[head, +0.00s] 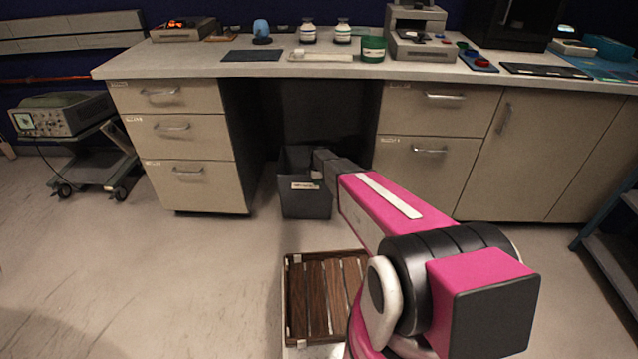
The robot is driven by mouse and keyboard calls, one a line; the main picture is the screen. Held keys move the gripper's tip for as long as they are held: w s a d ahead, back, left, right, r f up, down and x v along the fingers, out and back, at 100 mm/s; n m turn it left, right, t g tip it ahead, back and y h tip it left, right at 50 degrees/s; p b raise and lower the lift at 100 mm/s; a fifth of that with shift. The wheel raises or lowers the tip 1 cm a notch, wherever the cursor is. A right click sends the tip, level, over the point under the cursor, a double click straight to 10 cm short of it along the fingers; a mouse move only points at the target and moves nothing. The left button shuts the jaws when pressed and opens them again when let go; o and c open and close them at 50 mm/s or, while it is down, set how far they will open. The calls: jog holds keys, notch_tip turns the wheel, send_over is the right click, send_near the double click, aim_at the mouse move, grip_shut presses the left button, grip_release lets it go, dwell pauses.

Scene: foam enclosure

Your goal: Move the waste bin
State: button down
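The waste bin (304,204) is a dark grey open-topped box with a small white label on its front. It stands on the floor in the knee space under the bench, between two sets of drawers. My pink and black arm reaches forward from the lower right. My gripper (322,160) is at the bin's upper right side, overlapping its rim in the picture. The fingers are small and dark against the bin, so I cannot tell whether they are open, shut or touching it.
A brown slatted wooden tray (288,300) is low in front of me. The bench (230,88) holds bottles and instruments. A cart with an oscilloscope (62,114) stands at left. The floor (150,270) at left front is clear.

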jog(key=shift+w, duration=0.25)
jog(key=c, duration=1.2)
grip_release()
jog(key=shift+c, duration=0.2)
jog(key=shift+r, duration=0.1)
jog(key=r, duration=1)
jog(key=shift+s+r, duration=0.2)
jog(key=shift+r, duration=0.1)
